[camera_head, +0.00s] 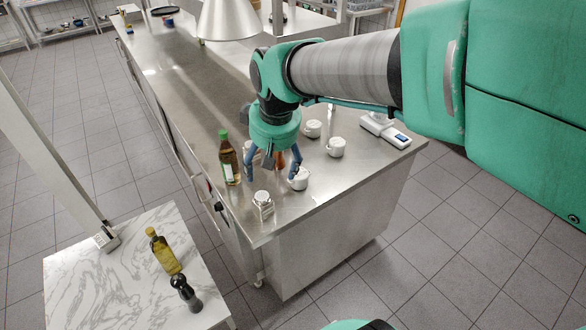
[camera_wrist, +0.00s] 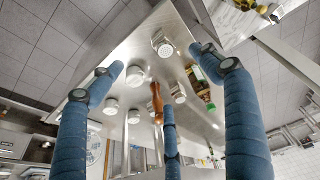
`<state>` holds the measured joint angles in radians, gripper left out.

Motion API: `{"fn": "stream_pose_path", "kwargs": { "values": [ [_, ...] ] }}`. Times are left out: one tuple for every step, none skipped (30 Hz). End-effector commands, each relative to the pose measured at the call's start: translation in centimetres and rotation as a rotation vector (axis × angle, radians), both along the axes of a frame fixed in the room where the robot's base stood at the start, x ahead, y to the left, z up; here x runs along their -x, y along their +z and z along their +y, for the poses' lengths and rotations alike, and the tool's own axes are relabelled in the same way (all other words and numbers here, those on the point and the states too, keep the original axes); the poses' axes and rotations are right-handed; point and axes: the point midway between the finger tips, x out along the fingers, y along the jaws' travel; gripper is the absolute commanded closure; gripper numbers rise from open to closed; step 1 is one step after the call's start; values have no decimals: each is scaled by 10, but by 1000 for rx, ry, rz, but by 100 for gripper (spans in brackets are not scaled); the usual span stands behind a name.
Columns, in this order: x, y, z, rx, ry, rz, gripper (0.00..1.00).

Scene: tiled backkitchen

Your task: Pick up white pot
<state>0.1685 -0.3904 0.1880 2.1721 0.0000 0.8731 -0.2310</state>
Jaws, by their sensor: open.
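Several similar small white pots stand on the steel counter; I cannot tell which one is meant. One white pot (camera_head: 299,180) is just beside my gripper's right fingertip, two more white pots, a nearer one (camera_head: 336,147) and a farther one (camera_head: 312,128), stand to the right. In the wrist view, white pots show at the left (camera_wrist: 135,76), lower left (camera_wrist: 110,106) and right of centre (camera_wrist: 179,93). My gripper (camera_head: 271,168) points down over the counter, its blue fingers spread and empty. In the wrist view the fingers (camera_wrist: 160,75) are wide apart.
A green-capped bottle (camera_head: 229,160) stands left of my gripper. A shaker with a perforated lid (camera_head: 263,204) stands near the counter's front edge. A brown object (camera_wrist: 156,100) is among the pots. A scale (camera_head: 385,130) is at the right. The counter (camera_head: 180,70) is mostly clear farther back.

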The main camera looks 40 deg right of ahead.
Motion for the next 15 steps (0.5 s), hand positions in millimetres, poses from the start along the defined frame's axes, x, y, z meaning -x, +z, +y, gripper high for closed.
{"fn": "stream_pose_path", "kwargs": {
  "values": [
    [-11,2,-9,0,0,19,22],
    [-18,1,-14,2,2,28,22],
    [-26,-1,-20,4,6,41,22],
    [-32,-2,-25,4,8,50,22],
    [-38,-3,-30,5,11,59,22],
    [-46,-6,-37,5,15,72,22],
    [-51,-8,-43,5,16,80,22],
    [-57,-10,-48,6,20,89,22],
    [-65,-14,-55,6,23,102,22],
    [-70,-16,-61,5,25,111,22],
    [-75,-19,-67,6,29,119,22],
    [-82,-23,-74,4,32,131,22],
    [-87,-27,-80,4,34,141,22],
    [-92,-30,-86,3,37,149,22],
    [-98,-35,-94,2,40,160,22]
  ]
}}
